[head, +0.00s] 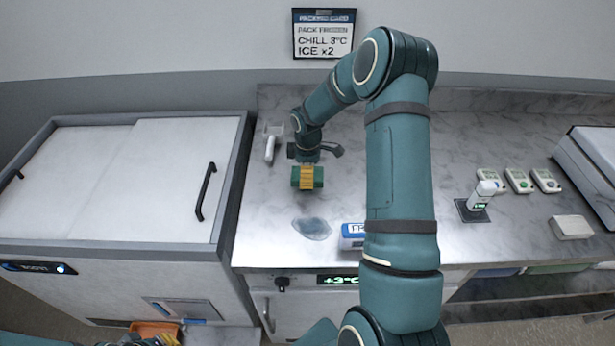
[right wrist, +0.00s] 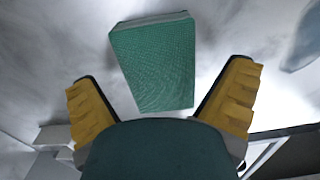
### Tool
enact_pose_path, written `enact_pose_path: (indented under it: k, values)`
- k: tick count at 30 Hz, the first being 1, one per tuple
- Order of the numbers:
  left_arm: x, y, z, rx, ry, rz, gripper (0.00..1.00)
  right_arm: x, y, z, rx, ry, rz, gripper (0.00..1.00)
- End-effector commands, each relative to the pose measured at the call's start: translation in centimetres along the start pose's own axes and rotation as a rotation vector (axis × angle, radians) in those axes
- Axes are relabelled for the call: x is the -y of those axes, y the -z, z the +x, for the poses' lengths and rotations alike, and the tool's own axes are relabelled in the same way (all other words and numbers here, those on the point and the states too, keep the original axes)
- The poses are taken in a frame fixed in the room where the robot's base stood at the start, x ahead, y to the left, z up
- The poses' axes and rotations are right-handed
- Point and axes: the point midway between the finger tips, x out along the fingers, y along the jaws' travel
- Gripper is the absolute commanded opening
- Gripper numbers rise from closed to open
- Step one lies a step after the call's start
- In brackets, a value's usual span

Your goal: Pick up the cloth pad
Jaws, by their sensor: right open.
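The cloth pad appears to be the green, finely textured block (right wrist: 153,62) in the right wrist view, on the grey marble counter. In the head view its green ends (head: 318,177) show on both sides of the yellow fingers. My right gripper (head: 307,178) is open over the pad. In the right wrist view its two yellow fingers (right wrist: 160,80) stand wide apart, left and right of the pad, with visible gaps. The near end of the pad is close to the palm. My left gripper (head: 150,339) is partly in view at the bottom left edge; its jaws are unclear.
A bluish clear pouch (head: 312,228) and a blue-white box (head: 352,236) lie nearer the counter's front edge. A white scoop (head: 270,146) lies behind left. A white block (head: 571,227), a device on a dark base (head: 476,209) and several small timers (head: 519,181) stand right. A white chest freezer (head: 120,180) is left.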

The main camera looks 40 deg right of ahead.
Motion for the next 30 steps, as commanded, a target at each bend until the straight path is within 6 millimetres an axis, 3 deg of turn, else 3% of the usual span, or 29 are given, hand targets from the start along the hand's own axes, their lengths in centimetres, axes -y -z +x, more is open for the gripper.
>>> enact_pose_path:
  k: [3,11,16,30]
  values:
    - [0.02,-0.01,0.08,0.0,0.0,0.0,0.0,0.0,0.03,1.03,0.0,0.0,0.0,1.0]
    - [0.02,-0.01,0.07,0.0,0.0,0.0,0.0,-0.02,0.04,1.14,-0.001,-0.001,0.0,1.0]
    - [0.02,-0.01,0.07,0.0,0.0,0.0,0.0,-0.02,0.06,1.13,-0.001,-0.001,0.0,0.41]
    - [0.01,0.0,0.04,0.0,0.0,0.0,0.0,-0.05,0.08,0.78,-0.002,-0.002,-0.001,0.38]
